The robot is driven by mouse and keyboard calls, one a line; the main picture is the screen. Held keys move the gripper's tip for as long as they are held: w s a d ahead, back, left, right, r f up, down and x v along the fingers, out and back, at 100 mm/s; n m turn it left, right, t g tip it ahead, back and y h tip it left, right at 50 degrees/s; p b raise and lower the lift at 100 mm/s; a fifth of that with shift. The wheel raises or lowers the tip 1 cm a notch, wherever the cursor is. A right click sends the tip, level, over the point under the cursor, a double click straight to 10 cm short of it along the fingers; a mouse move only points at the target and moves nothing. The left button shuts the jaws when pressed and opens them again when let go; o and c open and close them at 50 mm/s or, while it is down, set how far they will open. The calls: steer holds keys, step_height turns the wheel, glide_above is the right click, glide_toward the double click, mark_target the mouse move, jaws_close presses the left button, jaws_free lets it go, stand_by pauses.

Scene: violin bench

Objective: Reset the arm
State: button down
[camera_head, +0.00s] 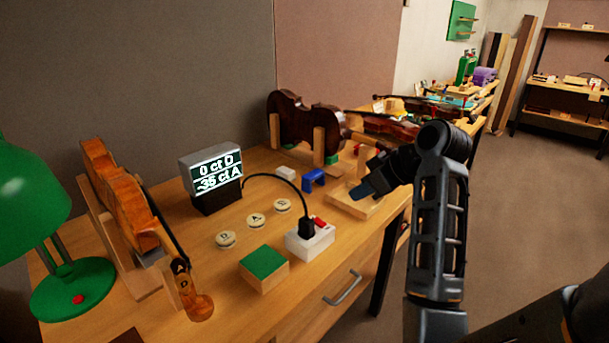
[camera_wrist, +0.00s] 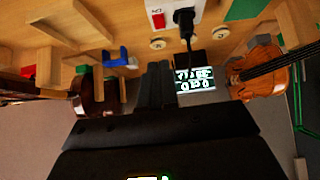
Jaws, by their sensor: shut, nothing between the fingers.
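My arm rises at the right of the head view, bends at the top and points left and down. My gripper (camera_head: 359,192) shows over the right part of the bench, above a light wooden tray (camera_head: 342,205). In the wrist view my gripper (camera_wrist: 158,68) has its dark fingers together, with nothing between them. Whether the fingertips touch anything below cannot be told, but they look clear of the bench.
A violin (camera_head: 125,195) stands in a cradle at the left, near a green lamp (camera_head: 75,290). A tuner display (camera_head: 212,175), a white switch box (camera_head: 310,240) with its cable, a green-topped block (camera_head: 264,265) and another violin body (camera_head: 295,120) occupy the bench. Open floor (camera_head: 540,200) lies right.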

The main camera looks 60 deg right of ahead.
steer(key=shift+f, duration=0.1)
steer(key=s+a+f+t+h, duration=0.1)
steer(key=s+a+f, duration=0.1)
steer(key=a+f, duration=0.5)
steer(key=s+a+f+h, duration=0.1)
steer(key=a+f, duration=0.5)
steer(key=a, duration=0.4)
steer(key=s+a+r+n+t+y, duration=0.1)
steer(key=s+a+r+t+y, duration=0.1)
steer(key=s+a+r, duration=0.2)
steer(key=s+a+r+n+t+y, duration=0.1)
steer(key=s+a+r+t+y, duration=0.1)
steer(key=s+a, duration=0.9)
steer(key=a+r+t, duration=0.1)
steer(key=a+r, duration=0.1)
steer(key=a, duration=0.2)
steer(key=shift+s+a+r+n, duration=0.15)
steer(key=shift+a+r+n, duration=0.05)
steer(key=shift+r+n, duration=0.1)
